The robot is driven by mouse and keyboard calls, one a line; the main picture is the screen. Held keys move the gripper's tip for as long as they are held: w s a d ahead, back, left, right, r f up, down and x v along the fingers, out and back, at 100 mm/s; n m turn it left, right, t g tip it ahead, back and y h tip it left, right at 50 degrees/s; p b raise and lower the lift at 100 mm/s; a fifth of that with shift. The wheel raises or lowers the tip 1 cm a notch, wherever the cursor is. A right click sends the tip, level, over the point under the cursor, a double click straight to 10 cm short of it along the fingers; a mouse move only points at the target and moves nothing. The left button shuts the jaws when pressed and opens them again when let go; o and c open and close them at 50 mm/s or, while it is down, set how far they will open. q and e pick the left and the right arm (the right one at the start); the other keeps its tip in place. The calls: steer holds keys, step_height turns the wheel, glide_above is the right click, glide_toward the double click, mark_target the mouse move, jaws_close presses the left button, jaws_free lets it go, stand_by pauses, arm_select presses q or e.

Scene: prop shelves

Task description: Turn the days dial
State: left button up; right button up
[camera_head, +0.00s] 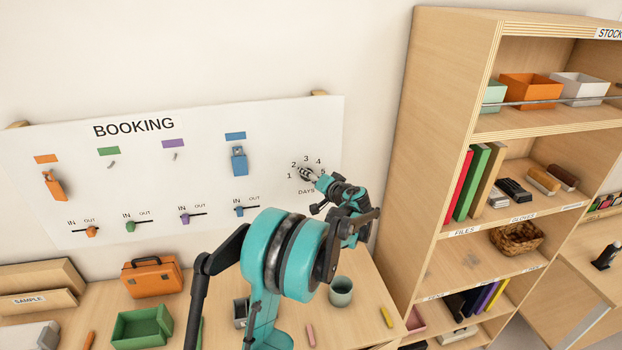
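The days dial (305,174) is a small dark knob at the right end of the white BOOKING board (205,199). The numbers 1 to 5 are arranged around it, with the word DAYS below. A teal and black arm comes in from the bottom, left of centre, and I take it as my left arm. Its gripper (313,177) is at the dial, its fingertips against or around the knob. The fingers partly hide the knob, so its pointer setting and the finger gap are too small to tell. My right gripper is not in view.
Sliders, hooks and tags, one orange (55,186) and one blue (239,161), are left of the dial. Below are an orange case (152,277), a green tray (142,328) and a grey-green cup (341,291). A tall wooden shelf (431,130) stands close on the right.

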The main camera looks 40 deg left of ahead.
arm_select(q)
steer(key=v, duration=1.2)
